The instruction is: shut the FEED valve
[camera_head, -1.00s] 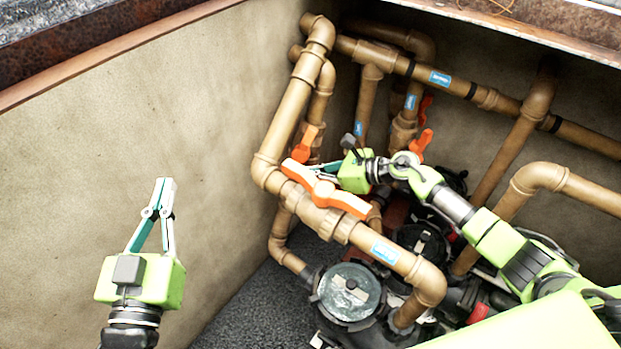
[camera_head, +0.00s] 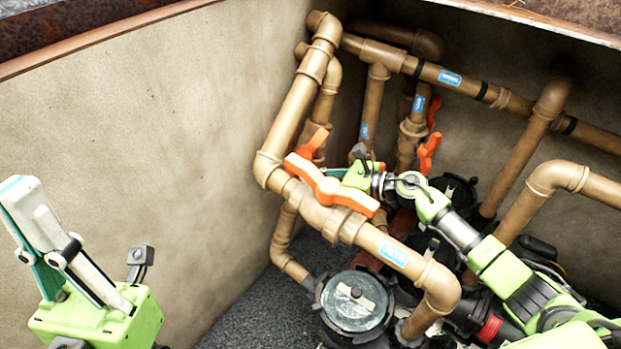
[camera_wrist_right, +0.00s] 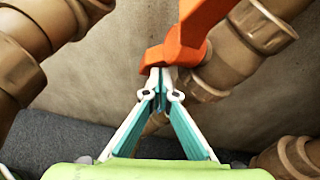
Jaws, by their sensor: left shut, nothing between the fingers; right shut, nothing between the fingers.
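Blue labels on the pipes are too small to read, so I cannot tell which valve is FEED. A large orange valve handle (camera_head: 330,188) sits on the front brown pipe, slanting across the pipe's line. A second orange handle (camera_head: 312,144) is on the pipe behind it. My right gripper (camera_wrist_right: 160,74) is shut and empty, its tips at the lower end of an orange handle (camera_wrist_right: 185,42), touching or nearly so. In the head view its fingers are mostly hidden behind the front handle. My left gripper (camera_head: 20,184) is shut and empty by the left wall, away from the valves.
More orange handles (camera_head: 428,152) are on pipes at the back. A round clear-lidded pump housing (camera_head: 355,302) stands on the dark gravel floor (camera_head: 260,315). Brown pipes crowd the right side. The beige pit wall (camera_head: 150,120) bounds the left, with free room before it.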

